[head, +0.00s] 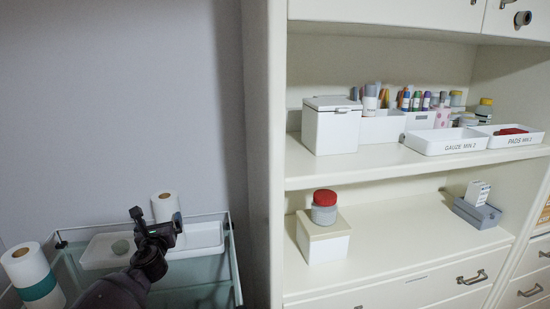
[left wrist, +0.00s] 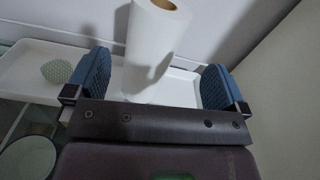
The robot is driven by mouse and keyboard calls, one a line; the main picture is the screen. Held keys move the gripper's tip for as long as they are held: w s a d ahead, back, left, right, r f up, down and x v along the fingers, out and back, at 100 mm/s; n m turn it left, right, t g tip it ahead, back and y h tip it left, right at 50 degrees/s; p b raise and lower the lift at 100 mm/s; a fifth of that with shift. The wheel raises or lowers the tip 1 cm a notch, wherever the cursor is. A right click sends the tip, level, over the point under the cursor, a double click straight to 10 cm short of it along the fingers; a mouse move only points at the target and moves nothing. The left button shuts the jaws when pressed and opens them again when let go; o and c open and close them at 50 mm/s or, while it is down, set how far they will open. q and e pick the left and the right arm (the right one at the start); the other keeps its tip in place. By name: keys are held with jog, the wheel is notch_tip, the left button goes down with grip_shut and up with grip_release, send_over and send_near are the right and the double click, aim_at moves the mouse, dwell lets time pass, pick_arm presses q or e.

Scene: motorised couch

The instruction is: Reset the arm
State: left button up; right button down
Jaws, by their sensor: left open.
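My left gripper (head: 158,222) is over the glass-topped cart at the lower left of the head view. In the left wrist view its two blue-padded fingers (left wrist: 145,82) are spread wide apart with nothing held between them. A white paper roll (left wrist: 157,45) stands beyond the fingers on a white tray (left wrist: 190,90), apart from the pads as far as I can tell. My right gripper is in neither view.
A cream shelf unit (head: 390,175) at right holds a lidded white box (head: 331,125), bottles, labelled trays (head: 445,141) and a red-lidded jar (head: 324,207).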

pick_arm(q)
jog(key=d+r+n+h, duration=0.2)
jog(key=d+n, duration=0.2)
jog(key=n, duration=0.4)
jog(key=s+d+f+n+g+h, duration=0.1)
jog(key=s+d+f+n+h, duration=0.1)
jog(key=s+d+f+n, duration=0.3)
jog(key=s+d+f+n+h, duration=0.1)
jog(key=s+f+n, duration=0.1)
jog(key=s+n, duration=0.45)
jog(key=s+f+n+g, duration=0.2)
jog(key=s+f+n, duration=0.3)
jog(key=s, duration=1)
jog(key=s+f+n+g, duration=0.3)
jog(key=s+f+n, duration=0.2)
jog(key=s+f, duration=0.7)
jog(key=s, duration=0.4)
jog(key=shift+d+n, duration=0.3)
jog(key=shift+n, duration=0.05)
jog(key=shift+f, duration=0.1)
